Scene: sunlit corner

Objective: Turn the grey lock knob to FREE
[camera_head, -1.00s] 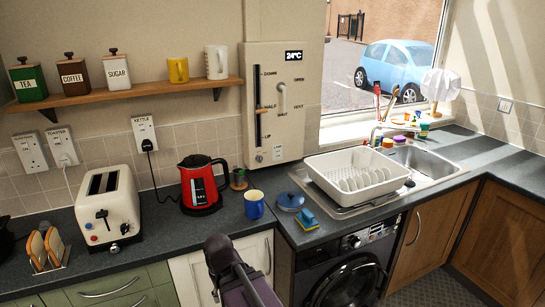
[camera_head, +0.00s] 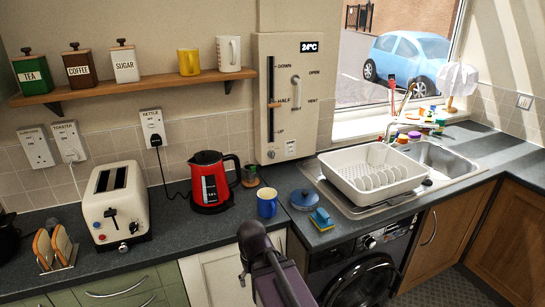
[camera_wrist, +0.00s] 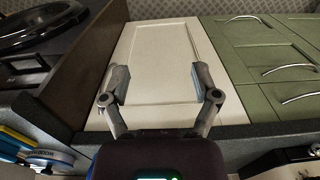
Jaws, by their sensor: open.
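The grey lock knob (camera_head: 271,154) is small and sits low on the left of the cream wall panel (camera_head: 292,118). A small label plate (camera_head: 290,147) is right of it; its print and the knob's setting are too small to read. My gripper's fingers (camera_wrist: 161,78) are apart and empty in the wrist view, in front of a white cupboard door (camera_wrist: 160,62). In the head view my dark arm rises at bottom centre, well below the panel, and the fingers cannot be made out. The knob is not in the wrist view.
The panel also has a slider (camera_head: 274,105) and a lever (camera_head: 296,92). A white dish rack (camera_head: 345,180) is to the right.

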